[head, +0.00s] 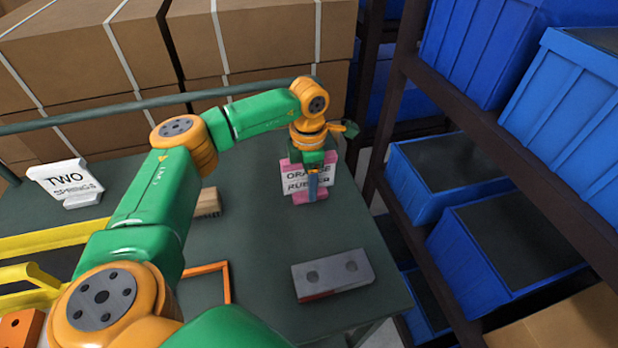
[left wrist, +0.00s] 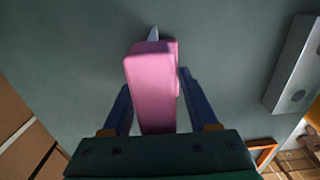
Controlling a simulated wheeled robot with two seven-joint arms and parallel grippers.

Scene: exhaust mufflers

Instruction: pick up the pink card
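The pink card (head: 295,184) stands upright on the dark green table in the head view, with a white face lettered in black and pink upper and lower parts. The lettering is partly covered by my left gripper. My left gripper (head: 312,187) points down over the card, with one blue finger in front of its face. In the left wrist view the card's pink top (left wrist: 152,88) lies between the two blue fingers (left wrist: 154,80). They stand apart on either side, with narrow gaps, and do not appear clamped on it. My right gripper is out of view.
A grey block with two round holes (head: 333,275) lies in front of the card. A white card lettered "TWO SPRINGS" (head: 78,184) stands at left. A wooden block (head: 207,202) and an orange frame (head: 226,268) lie nearer. Blue bins (head: 470,175) fill the right rack; boxes (head: 75,60) stand behind.

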